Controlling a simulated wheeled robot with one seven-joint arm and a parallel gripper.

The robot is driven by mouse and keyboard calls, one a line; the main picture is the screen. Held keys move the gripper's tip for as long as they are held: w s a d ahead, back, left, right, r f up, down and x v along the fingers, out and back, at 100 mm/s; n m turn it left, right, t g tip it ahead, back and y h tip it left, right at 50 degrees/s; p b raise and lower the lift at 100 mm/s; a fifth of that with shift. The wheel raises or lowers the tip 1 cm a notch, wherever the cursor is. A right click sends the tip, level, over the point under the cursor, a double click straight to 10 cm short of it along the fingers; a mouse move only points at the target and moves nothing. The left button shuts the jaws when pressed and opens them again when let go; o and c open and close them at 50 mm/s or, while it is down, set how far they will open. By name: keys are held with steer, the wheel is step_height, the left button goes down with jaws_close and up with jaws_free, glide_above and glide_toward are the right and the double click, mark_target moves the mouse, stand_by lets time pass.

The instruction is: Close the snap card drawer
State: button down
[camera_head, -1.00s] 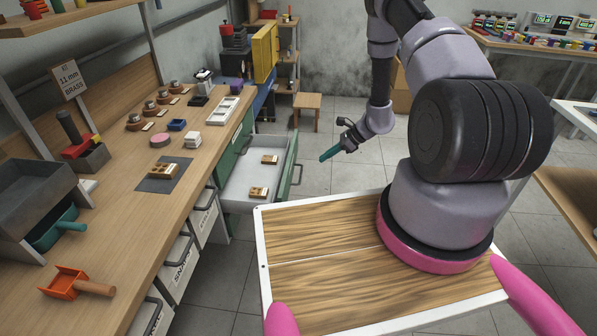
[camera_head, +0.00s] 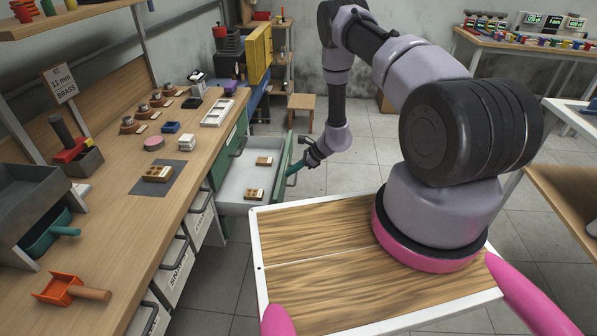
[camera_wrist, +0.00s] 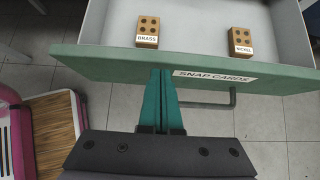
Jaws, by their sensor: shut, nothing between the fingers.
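The snap card drawer (camera_head: 240,183) stands pulled out from the green cabinet under the workbench. Its green front (camera_wrist: 210,74) carries a SNAP CARDS label (camera_wrist: 214,78) and a grey bar handle (camera_wrist: 212,104). Inside lie two brown snap cards, BRASS (camera_wrist: 147,31) and NICKEL (camera_wrist: 240,42). My gripper (camera_head: 292,170) is at the outer side of the drawer front. In the wrist view its teal fingers (camera_wrist: 162,75) are shut and empty, with tips at the front's face, left of the label and handle. I cannot tell whether they touch it.
The workbench (camera_head: 170,205) runs along the left with a brown card block (camera_head: 157,174), trays and cups on top. White bins (camera_head: 178,270) hang under its edge. A wooden stool (camera_head: 302,102) stands on the floor behind the drawer.

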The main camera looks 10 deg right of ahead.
steer(key=shift+a, duration=0.15)
steer(key=w+a, duration=0.3)
steer(key=a, duration=0.7)
steer(key=w+a, duration=0.4)
steer(key=a, duration=0.7)
steer(key=shift+a+r, duration=0.15)
